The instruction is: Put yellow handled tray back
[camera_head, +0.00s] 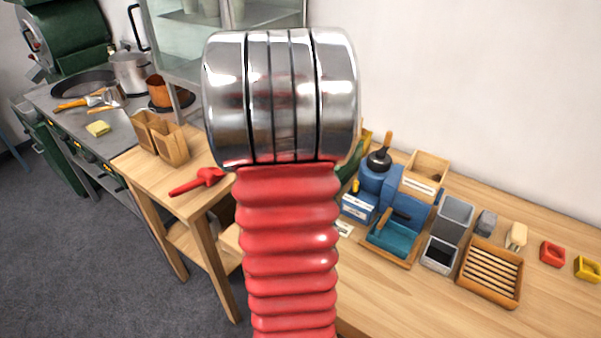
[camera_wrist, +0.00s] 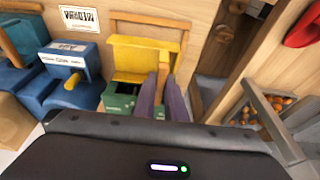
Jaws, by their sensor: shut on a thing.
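The yellow handled tray (camera_wrist: 132,55) shows in the wrist view as a yellow panel with green box-like parts (camera_wrist: 120,103) below it. I cannot tell whether the green parts belong to it. My gripper (camera_wrist: 160,74) has its two purplish fingers close together at the right side of the yellow panel, shut on a yellow piece that looks like the tray's handle. The exact grip is partly hidden by the fingers. In the head view my red and metal arm blocks the middle, and the gripper does not show.
A blue machine (camera_wrist: 70,78) stands left of the tray, below a sign (camera_wrist: 80,18). A dark brown wooden part (camera_wrist: 222,52) and a container of chestnuts (camera_wrist: 250,110) are to the right. In the head view, a slatted wooden tray (camera_head: 491,272) lies on the bench.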

